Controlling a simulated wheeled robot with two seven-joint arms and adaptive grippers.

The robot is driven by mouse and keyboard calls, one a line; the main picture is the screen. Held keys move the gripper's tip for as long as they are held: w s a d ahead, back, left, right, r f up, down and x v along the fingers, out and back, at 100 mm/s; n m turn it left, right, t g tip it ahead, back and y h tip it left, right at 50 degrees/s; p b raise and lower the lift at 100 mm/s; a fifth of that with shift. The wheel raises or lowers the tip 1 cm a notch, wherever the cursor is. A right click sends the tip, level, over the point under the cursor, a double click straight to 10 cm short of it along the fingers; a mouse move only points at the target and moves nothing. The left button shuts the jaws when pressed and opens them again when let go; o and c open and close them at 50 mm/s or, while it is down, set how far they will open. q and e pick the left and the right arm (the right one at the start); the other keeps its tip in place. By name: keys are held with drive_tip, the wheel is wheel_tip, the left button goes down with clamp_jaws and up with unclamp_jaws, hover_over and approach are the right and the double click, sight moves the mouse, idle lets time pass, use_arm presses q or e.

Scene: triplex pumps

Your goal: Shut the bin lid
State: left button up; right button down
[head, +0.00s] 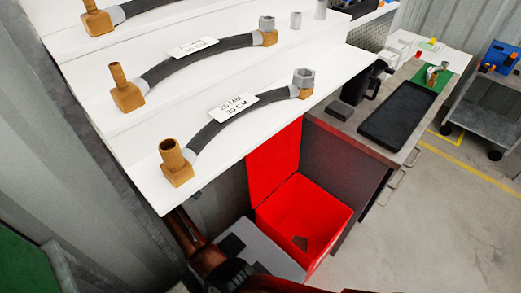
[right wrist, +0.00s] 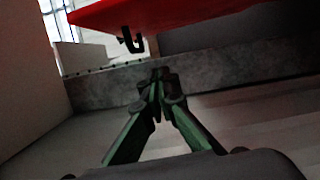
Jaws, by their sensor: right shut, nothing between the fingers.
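The red bin (head: 328,213) stands on the floor below the white shelves in the head view. Its red lid (head: 275,165) stands upright at the back, so the bin is open. A small dark patch shows inside the bin. In the right wrist view my right gripper (right wrist: 157,85) is shut and empty, its fingertips together. A red panel (right wrist: 170,12), perhaps part of the bin or lid, shows above and beyond the fingertips, apart from them in the picture. My left gripper is not in view.
White shelves (head: 130,157) with labelled hoses overhang the bin's left side. A workbench (head: 350,138) with a black tray (head: 398,117) stands to its right. A dark hook-shaped part (right wrist: 132,42) hangs below the red panel. Open floor (head: 440,220) lies at the right.

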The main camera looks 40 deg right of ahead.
sight(265, 148)
use_arm(q)
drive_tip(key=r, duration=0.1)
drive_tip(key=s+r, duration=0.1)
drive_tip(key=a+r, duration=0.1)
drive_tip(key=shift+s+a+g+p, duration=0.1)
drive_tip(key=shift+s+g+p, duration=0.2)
drive_tip(key=shift+p, duration=0.1)
use_arm(e)
drive_tip(key=s+d, duration=0.2)
drive_tip(key=d, duration=0.1)
drive_tip(key=s+d, duration=0.1)
drive_tip(key=d, duration=0.2)
drive_tip(key=s+d, duration=0.2)
drive_tip(key=d, duration=0.2)
drive_tip(key=shift+s+d, duration=0.1)
drive_tip(key=shift+s, duration=0.2)
